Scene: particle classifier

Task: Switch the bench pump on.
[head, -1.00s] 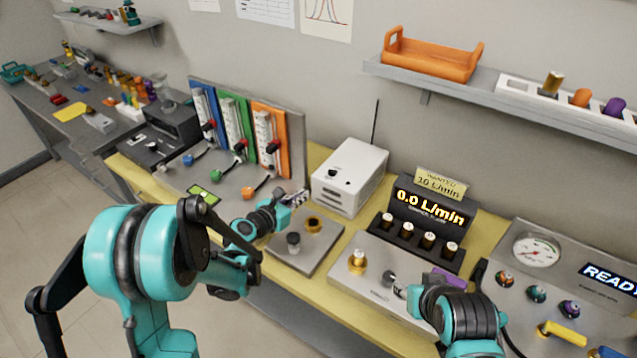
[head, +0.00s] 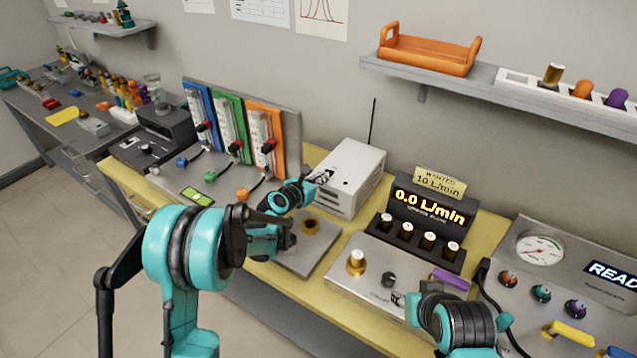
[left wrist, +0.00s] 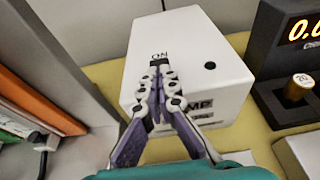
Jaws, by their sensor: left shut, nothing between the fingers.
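The bench pump is a white box (head: 362,166) with a thin dark antenna, on the yellow bench at the middle. In the left wrist view its white top (left wrist: 197,45) fills the middle, with "ON" printed on it and a dark round hole to the right. My left gripper (head: 326,177) is shut and empty at the pump's left side. My right gripper (head: 397,298) is low by a dark knob.
A flowmeter panel (head: 292,124) with blue, green and orange strips stands left of the pump. A dark display (head: 432,207) reading 0.0 L/min stands right of it. A grey plate (head: 318,246) with a brass ring lies in front. A gauge console (head: 540,282) is far right.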

